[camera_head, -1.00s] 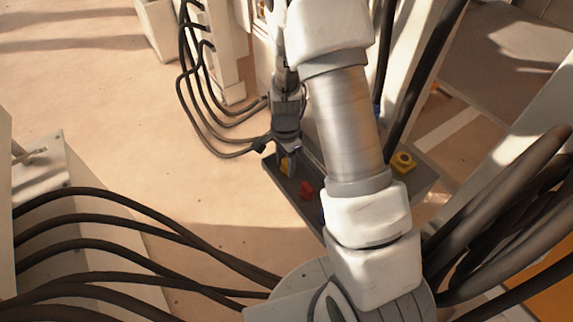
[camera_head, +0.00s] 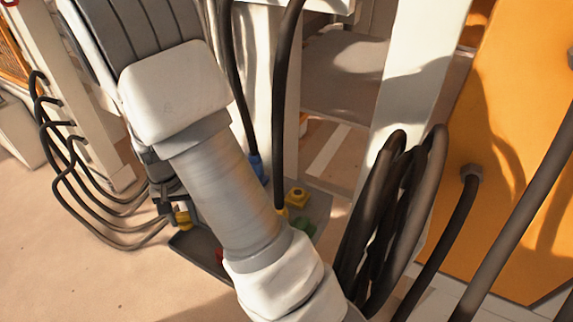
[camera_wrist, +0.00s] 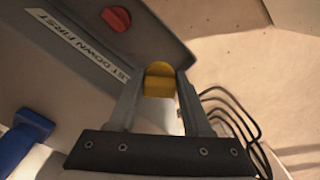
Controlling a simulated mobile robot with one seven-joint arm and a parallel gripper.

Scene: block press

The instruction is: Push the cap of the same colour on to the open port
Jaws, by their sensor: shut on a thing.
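My gripper (camera_wrist: 157,92) is shut on a yellow cap (camera_wrist: 159,80), which sits between the two fingers in the wrist view. In the head view the yellow cap (camera_head: 183,218) shows at the tray's left end, beside my arm; my gripper (camera_head: 178,212) is mostly hidden there. I cannot tell whether the cap is clear of the tray. A red cap (camera_wrist: 116,18) lies on the tray, and part of it (camera_head: 219,255) shows beside my arm. A yellow block (camera_head: 296,197) with a round top, seemingly the open port, stands at the tray's right, with no cable on it.
The grey tray (camera_head: 196,243) carries a label (camera_wrist: 72,38) and is partly behind my arm. A blue fitting (camera_head: 258,168) with a cable and a green piece (camera_head: 302,230) are near the port. Thick black cables (camera_head: 385,220) loop at right; thinner cables (camera_head: 75,190) hang at left.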

